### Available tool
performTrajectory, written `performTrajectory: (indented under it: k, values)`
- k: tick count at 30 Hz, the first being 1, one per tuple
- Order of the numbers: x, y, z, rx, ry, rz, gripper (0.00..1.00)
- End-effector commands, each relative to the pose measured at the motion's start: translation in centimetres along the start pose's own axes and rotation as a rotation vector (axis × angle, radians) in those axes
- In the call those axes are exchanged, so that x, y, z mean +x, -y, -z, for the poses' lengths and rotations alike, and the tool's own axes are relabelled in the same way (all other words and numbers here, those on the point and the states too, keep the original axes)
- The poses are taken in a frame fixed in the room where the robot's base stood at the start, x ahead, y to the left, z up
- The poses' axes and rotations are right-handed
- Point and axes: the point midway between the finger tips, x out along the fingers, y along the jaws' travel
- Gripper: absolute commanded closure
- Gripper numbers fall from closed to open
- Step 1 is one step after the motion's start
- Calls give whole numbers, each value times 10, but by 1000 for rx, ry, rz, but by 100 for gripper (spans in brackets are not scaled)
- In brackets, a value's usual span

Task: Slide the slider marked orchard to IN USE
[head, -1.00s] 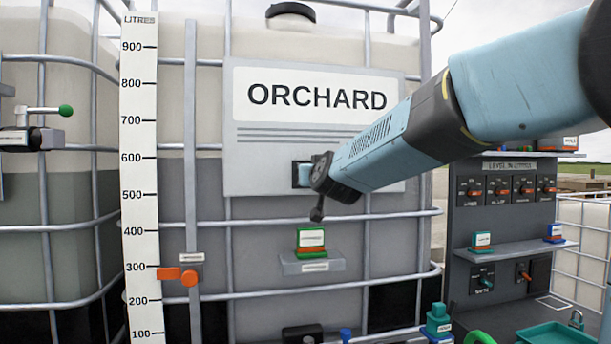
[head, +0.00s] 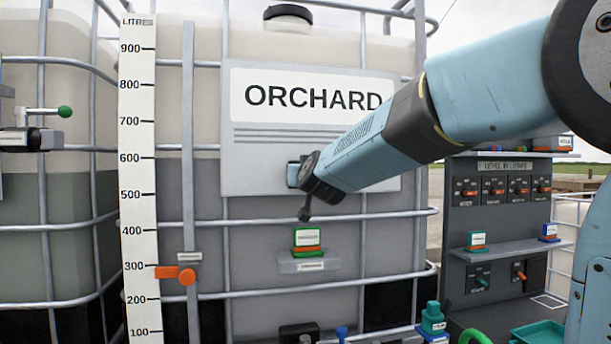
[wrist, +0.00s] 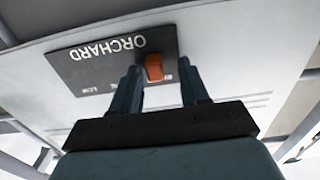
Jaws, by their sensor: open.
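The slider's orange knob (wrist: 154,68) stands on a dark panel (wrist: 100,72) in the wrist view. The panel has ORCHARD in white letters, upside down in this view, and smaller markings too blurred to read. My gripper (wrist: 157,66) is open, with one dark finger on each side of the knob. I cannot tell whether either finger touches it. The arm hides the slider panel and the fingertips there.
A litre scale (head: 138,240) and an orange pointer (head: 187,277) are left of the sign. A small ledge (head: 310,266) with a green-and-white block (head: 307,241) lies below my arm. A dark switch board (head: 500,215) stands at the right. Tank cage bars surround the sign.

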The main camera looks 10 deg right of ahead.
Motion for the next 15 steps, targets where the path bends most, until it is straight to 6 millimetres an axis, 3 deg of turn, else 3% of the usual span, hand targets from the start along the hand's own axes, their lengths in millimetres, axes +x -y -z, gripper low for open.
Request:
performTrajectory:
  k: [8,15]
  values:
    - [-9,-1,0,0,-1,-1,55]
    - [-42,-1,1,-1,-3,-2,55]
